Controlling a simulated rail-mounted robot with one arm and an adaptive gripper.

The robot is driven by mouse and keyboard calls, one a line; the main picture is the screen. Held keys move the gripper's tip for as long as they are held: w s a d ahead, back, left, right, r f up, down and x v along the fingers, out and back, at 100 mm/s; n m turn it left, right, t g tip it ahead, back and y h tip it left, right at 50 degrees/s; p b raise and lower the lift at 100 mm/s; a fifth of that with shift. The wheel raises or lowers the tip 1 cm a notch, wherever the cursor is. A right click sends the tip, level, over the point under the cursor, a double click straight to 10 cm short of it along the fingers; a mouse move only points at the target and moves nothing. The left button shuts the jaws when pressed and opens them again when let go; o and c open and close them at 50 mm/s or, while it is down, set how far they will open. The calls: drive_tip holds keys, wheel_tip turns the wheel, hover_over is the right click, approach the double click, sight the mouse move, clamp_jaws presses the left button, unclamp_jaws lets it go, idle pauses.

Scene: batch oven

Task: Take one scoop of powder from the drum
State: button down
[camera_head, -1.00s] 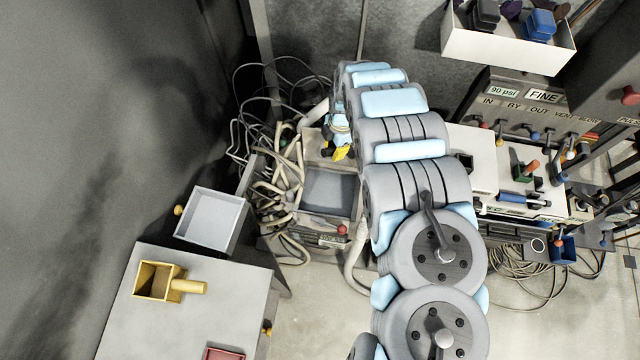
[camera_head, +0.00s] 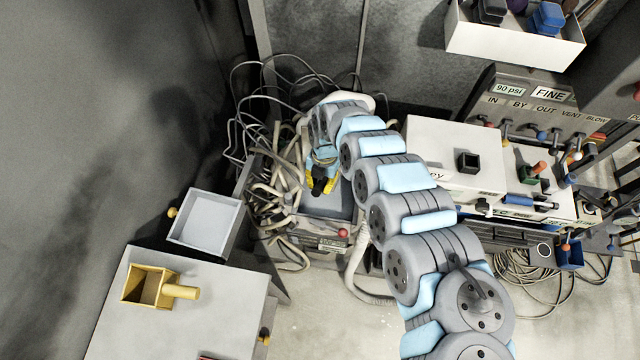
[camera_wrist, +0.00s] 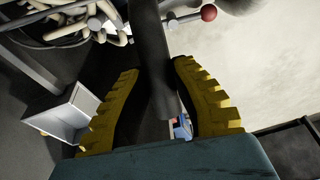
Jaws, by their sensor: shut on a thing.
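My gripper (camera_head: 321,185) is above a square grey-blue surface in the machine at the back; in the wrist view (camera_wrist: 158,105) its yellow ridged fingers stand on either side of a dark rod-like thing (camera_wrist: 150,50). The gripper is shut on this dark thing, which runs away from it; what hangs at its far end cannot be told. A yellow square scoop (camera_head: 148,288) with a round handle lies on the table at lower left, apart from the gripper. No drum or powder can be made out clearly.
A light open drawer (camera_head: 205,222) stands out left of the gripper. Pale hoses (camera_head: 268,195) and cables crowd beside the machine, which has a red knob (camera_head: 343,233). A white box (camera_head: 455,155) and levered panel (camera_head: 540,120) stand right.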

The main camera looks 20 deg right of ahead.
drive_tip(key=shift+r+p, duration=0.15)
drive_tip(key=shift+p, duration=0.25)
drive_tip(key=w+d+f+b+x, duration=0.1)
drive_tip(key=w+d+b+x, duration=0.1)
drive_tip(key=b+x, duration=0.9)
drive_tip(key=shift+w+d+b+x, duration=0.3)
drive_tip(key=shift+w+d+x, duration=0.1)
drive_tip(key=shift+x, duration=1.8)
drive_tip(key=shift+a+f, duration=0.2)
drive_tip(key=shift+f, duration=0.1)
drive_tip(key=b+x, duration=0.1)
drive_tip(key=x, duration=0.1)
drive_tip(key=b+x, duration=0.1)
drive_tip(key=b, duration=0.1)
drive_tip(key=w+d+b+x, duration=0.1)
drive_tip(key=x, duration=0.1)
drive_tip(key=shift+s+a+f+b, duration=0.1)
drive_tip(key=shift+s+f+b, duration=0.05)
drive_tip(key=shift+f+b, duration=0.3)
drive_tip(key=shift+r, duration=0.1)
idle(0.4)
